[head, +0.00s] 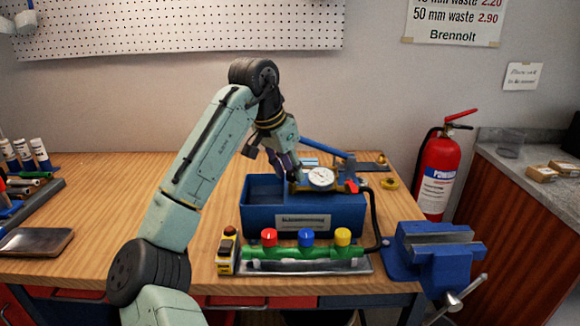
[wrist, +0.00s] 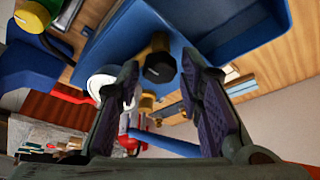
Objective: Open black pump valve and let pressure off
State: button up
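The blue test pump (head: 345,215) stands on the wooden bench, with an open tank, a white round gauge (head: 320,178) and a blue lever (head: 322,147). My gripper (head: 286,172) is over the pump, just left of the gauge. In the wrist view the black valve knob (wrist: 159,68) on a brass stem shows between the tips of my open gripper (wrist: 160,62). I see a gap on each side of the knob, but cannot tell whether the tips reach down around it. The knob is hidden in the head view. The gauge's needle is too small to read.
A green manifold (head: 290,253) with red, blue and yellow caps lies in front of the pump, joined by a black hose (head: 375,220). A blue vise (head: 435,250) is at right. A yellow device (head: 226,251) stands front left.

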grip_shut()
dwell(0.5)
